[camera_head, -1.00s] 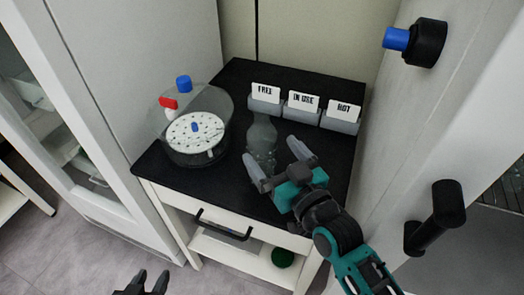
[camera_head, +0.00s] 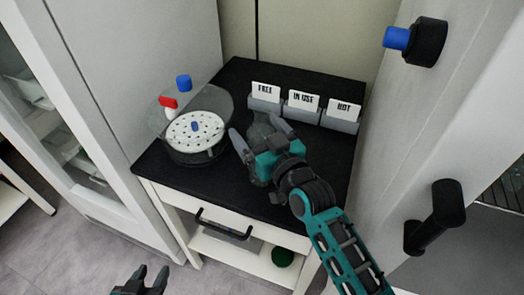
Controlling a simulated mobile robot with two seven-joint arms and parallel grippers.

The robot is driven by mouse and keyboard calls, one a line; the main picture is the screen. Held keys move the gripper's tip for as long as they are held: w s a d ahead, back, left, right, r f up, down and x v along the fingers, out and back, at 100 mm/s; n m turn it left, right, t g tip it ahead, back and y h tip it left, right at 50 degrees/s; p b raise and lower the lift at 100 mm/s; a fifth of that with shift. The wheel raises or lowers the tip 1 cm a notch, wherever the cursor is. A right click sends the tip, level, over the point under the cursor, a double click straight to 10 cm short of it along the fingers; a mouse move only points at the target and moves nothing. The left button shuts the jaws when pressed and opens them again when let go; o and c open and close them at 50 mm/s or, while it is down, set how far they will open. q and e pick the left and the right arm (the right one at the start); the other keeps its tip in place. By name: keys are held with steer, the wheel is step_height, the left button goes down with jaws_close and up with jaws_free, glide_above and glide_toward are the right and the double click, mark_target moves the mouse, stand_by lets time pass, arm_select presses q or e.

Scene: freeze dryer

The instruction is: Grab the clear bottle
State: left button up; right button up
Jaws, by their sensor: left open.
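The clear bottle (camera_head: 260,129) stands on the black top of the small cabinet, in front of the label holders. It is faint and partly hidden by my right gripper. My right gripper (camera_head: 260,134) reaches over the cabinet from the lower right. Its fingers are spread apart, one on the left and one on the right of the bottle. I cannot tell whether they touch it. My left gripper (camera_head: 151,279) is at the bottom edge, open and empty, away from the bottle.
A clear round vessel with a white perforated plate (camera_head: 196,130) and blue and red caps stands left of the bottle. Label holders (camera_head: 302,107) reading FREE, IN USE and HOT stand behind. White machine walls with a blue knob (camera_head: 397,39) and black handle (camera_head: 436,217) flank the right.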

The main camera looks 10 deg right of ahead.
steer(key=c, duration=1.1)
steer(key=shift+r, duration=0.1)
